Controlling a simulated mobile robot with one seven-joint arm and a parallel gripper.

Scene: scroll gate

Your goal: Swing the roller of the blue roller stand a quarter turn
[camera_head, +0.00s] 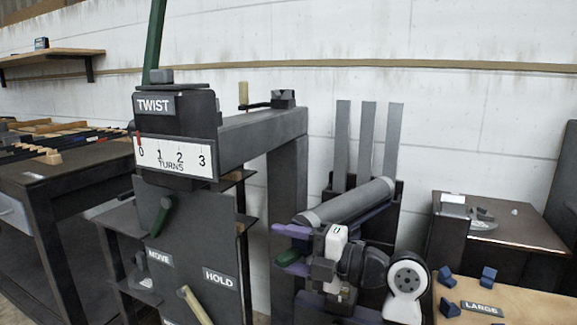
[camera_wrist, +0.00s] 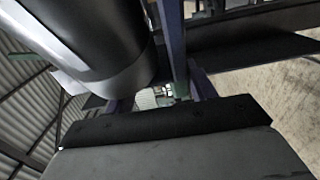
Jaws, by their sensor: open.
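The roller (camera_head: 345,203) is a thick grey cylinder lying slanted on the purple-blue roller stand (camera_head: 377,219), right of the middle in the head view. In the wrist view the roller (camera_wrist: 85,45) fills the upper left, close to the camera, beside purple-blue stand bars (camera_wrist: 172,30). My gripper (camera_head: 324,268) is open, just below and in front of the roller's near end. I see no thing held in it. Its fingertips are hard to make out, and my wrist hides the lower part of the stand.
A dark post with a TWIST sign (camera_head: 154,105) and a turns scale (camera_head: 178,157) stands left of the stand. A panel marked HOLD (camera_head: 219,278) is below it. Grey upright strips (camera_head: 367,145) stand behind the roller. A table with blue blocks (camera_head: 488,275) is at right.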

